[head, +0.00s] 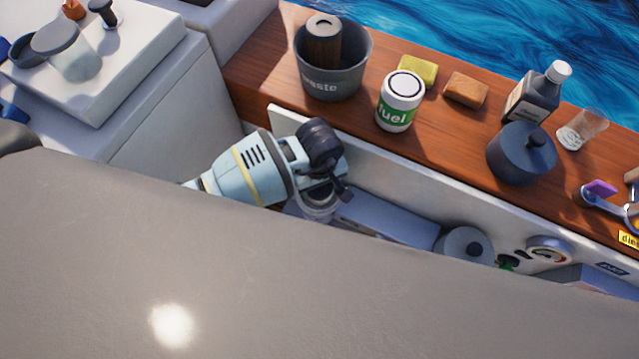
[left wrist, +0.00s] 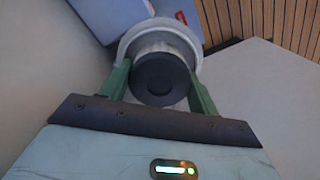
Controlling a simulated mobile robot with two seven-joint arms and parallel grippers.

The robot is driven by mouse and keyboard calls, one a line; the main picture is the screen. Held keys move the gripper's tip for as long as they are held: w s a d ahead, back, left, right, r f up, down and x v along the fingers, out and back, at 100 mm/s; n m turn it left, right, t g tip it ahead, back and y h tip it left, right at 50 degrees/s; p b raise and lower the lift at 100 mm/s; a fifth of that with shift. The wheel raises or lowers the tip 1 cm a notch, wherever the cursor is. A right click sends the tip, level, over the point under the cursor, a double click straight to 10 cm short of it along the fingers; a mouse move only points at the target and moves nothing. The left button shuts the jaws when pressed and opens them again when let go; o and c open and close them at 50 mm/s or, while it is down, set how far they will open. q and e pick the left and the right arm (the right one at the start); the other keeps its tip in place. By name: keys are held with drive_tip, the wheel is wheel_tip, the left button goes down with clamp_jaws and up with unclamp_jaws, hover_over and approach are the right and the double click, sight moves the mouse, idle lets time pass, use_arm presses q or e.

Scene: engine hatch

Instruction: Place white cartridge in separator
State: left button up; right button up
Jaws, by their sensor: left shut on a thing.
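My left gripper (left wrist: 160,85) is shut on the white cartridge (left wrist: 158,46); its green fingers sit on either side of the dark round end. A pale grey ring, which looks like the rim of the separator (left wrist: 128,42), surrounds the far part of the cartridge; I cannot tell how deep the cartridge sits. In the head view my left gripper (head: 335,187) reaches down into the engine hatch, over a clear bowl that looks like the separator (head: 318,211). My arm hides the cartridge there. My right gripper is not in view.
A grey waste bin (head: 333,83) holding a brown cylinder stands on the wooden ledge (head: 270,65). A large grey-beige surface (head: 300,290) covers the foreground and hides part of the hatch.

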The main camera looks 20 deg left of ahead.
use_arm(q)
drive_tip(key=shift+f, duration=0.15)
drive_tip(key=o, duration=0.9)
drive_tip(key=shift+f, duration=0.1)
drive_tip(key=o, duration=0.4)
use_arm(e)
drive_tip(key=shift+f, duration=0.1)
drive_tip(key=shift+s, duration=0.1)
use_arm(q)
wheel_tip(320, 180, up, 12)
drive_tip(key=p, duration=0.7)
drive_tip(key=shift+r+p, duration=0.2)
drive_tip(key=shift+p, duration=0.1)
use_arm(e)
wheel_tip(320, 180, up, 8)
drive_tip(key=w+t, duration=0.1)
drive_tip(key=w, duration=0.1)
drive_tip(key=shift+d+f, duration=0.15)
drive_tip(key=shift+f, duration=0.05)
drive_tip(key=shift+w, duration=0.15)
